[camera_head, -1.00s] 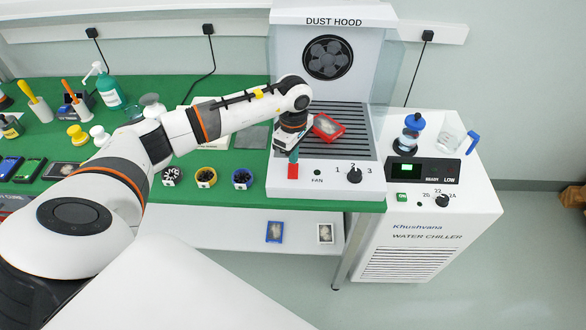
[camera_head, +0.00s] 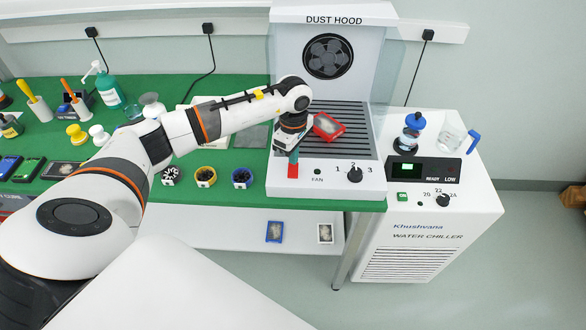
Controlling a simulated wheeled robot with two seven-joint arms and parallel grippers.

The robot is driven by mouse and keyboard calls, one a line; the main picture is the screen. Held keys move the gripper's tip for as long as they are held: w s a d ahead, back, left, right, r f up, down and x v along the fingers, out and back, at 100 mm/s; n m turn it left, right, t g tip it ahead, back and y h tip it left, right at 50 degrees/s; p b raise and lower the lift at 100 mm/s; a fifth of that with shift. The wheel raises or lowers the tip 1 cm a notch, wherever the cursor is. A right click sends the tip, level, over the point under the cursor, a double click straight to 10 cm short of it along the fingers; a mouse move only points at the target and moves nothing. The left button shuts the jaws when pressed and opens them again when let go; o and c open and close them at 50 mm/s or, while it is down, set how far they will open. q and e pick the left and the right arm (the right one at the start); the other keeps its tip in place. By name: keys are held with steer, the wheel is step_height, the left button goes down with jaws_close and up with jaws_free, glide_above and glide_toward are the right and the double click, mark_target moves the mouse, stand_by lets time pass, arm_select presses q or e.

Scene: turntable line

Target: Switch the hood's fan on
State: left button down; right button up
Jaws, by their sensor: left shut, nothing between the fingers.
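The white dust hood (camera_head: 280,187) stands at the right end of the green bench. Its front panel has a red switch (camera_head: 293,172), a small dark green lamp (camera_head: 317,172) marked FAN, and a black knob (camera_head: 354,175) with marks 1, 2 and 3. The round black fan (camera_head: 328,57) is in the back wall. My left gripper (camera_head: 294,160) points down with its fingers shut and empty, tips at the red switch and partly covering it. I cannot tell whether they touch it or which way it is set. My right gripper is not in view.
A red tray (camera_head: 328,127) lies on the hood's dark grille, close right of my gripper. The water chiller (camera_head: 430,225) stands to the right. Small round holders (camera_head: 206,177) line the bench's front edge left of the hood.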

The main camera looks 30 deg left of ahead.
arm_select(q)
steer(key=shift+f+b, duration=0.55)
steer(key=shift+f, duration=0.15)
steer(key=shift+r, duration=0.1)
steer(key=shift+r+p, duration=1.95)
steer(key=shift+r, duration=1.55)
